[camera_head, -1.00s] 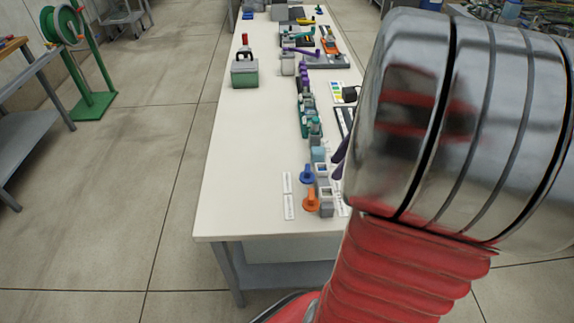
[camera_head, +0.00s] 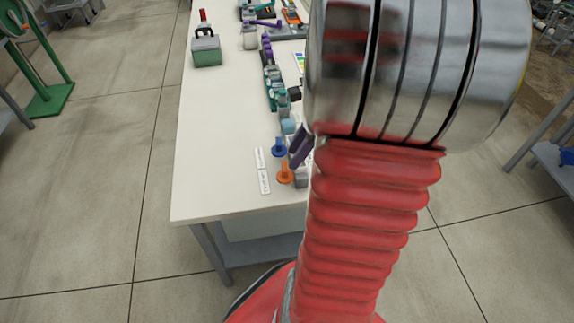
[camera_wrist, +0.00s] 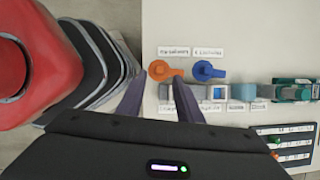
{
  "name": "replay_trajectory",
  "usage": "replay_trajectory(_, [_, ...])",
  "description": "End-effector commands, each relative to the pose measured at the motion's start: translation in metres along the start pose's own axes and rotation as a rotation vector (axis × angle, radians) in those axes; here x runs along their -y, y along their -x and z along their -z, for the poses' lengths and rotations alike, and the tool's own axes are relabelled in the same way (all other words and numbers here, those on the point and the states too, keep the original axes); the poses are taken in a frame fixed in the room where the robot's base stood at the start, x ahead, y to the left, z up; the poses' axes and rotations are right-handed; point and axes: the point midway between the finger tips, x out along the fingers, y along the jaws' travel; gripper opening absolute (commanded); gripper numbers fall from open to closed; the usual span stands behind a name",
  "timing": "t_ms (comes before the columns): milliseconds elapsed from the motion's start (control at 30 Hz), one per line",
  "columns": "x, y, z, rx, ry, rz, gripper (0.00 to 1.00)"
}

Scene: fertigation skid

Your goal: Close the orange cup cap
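The orange cup cap (camera_head: 285,175) lies near the front end of the white table, folded out to the side of its small grey cup. In the wrist view the orange cap (camera_wrist: 160,70) shows as a round disc with a short arm, just beyond the fingertips. The grey cup (camera_wrist: 191,92) is partly hidden by my right-hand finger. My gripper (camera_wrist: 161,86) is open and empty, its two dark fingers apart. In the head view one dark finger (camera_head: 301,147) shows above the cups, close to the orange cap; my arm hides the rest.
A blue cap (camera_head: 279,147) lies beside the orange one, with its own cup (camera_wrist: 218,92). White label strips (camera_head: 262,171) lie next to the caps. A row of teal fittings (camera_head: 272,88) and a green box (camera_head: 206,48) stand farther back.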

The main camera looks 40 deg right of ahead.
Motion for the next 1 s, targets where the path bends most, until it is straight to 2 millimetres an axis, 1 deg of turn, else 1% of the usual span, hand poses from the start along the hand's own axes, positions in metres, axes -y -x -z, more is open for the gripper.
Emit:
replay_trajectory(33, [-0.001, -0.009, 0.0, 0.001, 0.0, -0.004, 0.33])
replay_trajectory(200, [-0.001, -0.034, 0.0, 0.0, -0.001, -0.004, 0.33])
replay_trajectory(300, [-0.001, -0.047, 0.0, 0.0, 0.0, -0.003, 0.33])
replay_trajectory(400, [-0.001, -0.055, 0.0, 0.0, 0.001, -0.003, 0.33])
replay_trajectory(533, [0.0, -0.06, 0.0, 0.0, 0.0, 0.0, 0.33])
replay_trajectory(767, [0.0, -0.06, 0.0, 0.0, 0.0, 0.0, 0.33])
replay_trajectory(867, [0.0, -0.06, 0.0, 0.0, 0.001, 0.0, 0.27])
replay_trajectory(1000, [0.0, -0.06, 0.0, 0.0, 0.001, 0.0, 0.17])
